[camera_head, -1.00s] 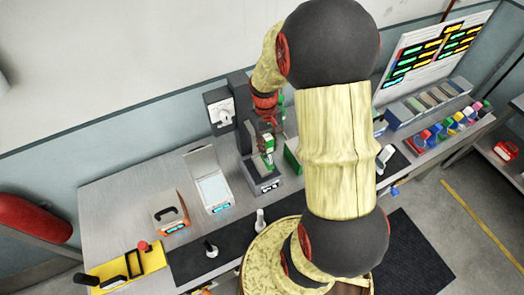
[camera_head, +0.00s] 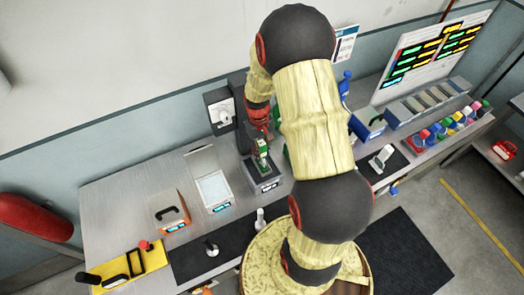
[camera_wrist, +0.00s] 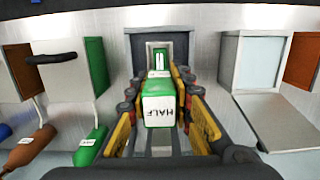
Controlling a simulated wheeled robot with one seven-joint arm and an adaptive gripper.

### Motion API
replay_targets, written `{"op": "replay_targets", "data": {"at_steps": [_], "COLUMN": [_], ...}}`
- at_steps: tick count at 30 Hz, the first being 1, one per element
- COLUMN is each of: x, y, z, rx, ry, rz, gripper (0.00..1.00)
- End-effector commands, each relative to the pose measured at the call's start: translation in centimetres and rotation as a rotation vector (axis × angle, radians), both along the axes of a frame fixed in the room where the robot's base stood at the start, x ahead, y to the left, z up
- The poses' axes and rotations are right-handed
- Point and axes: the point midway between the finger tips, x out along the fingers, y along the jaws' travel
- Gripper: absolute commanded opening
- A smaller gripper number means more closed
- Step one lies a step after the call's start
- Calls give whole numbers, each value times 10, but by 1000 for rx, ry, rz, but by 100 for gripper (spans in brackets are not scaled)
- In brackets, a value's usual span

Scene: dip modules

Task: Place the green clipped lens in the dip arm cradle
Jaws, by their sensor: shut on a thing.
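My gripper (camera_wrist: 160,122) is shut on the green clipped lens (camera_wrist: 158,108), a green piece with a white face marked "HALF". A jaw lies along each side of it. In the head view the lens (camera_head: 262,147) shows as a small green and white piece below the red part of my wrist. It is at or just above a dark grey station (camera_head: 264,183) with a lit label. I cannot tell whether the lens touches the cradle.
A white open-lidded unit (camera_head: 214,191) and an orange-and-white box (camera_head: 170,212) stand left of the station. A black mat (camera_head: 230,242) lies along the bench front.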

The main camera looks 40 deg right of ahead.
Motion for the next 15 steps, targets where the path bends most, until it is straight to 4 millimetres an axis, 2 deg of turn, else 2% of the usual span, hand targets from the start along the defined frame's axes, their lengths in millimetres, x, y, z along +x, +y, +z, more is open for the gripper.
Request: {"op": "replay_targets", "data": {"at_steps": [2,3,12,15], "x": [0,0,0,0], "y": [0,0,0,0], "z": [-3,-3,-2,-2], "rx": [0,0,0,0], "ry": [0,0,0,0], "rz": [0,0,0,0], "gripper": [0,23,40,40]}}
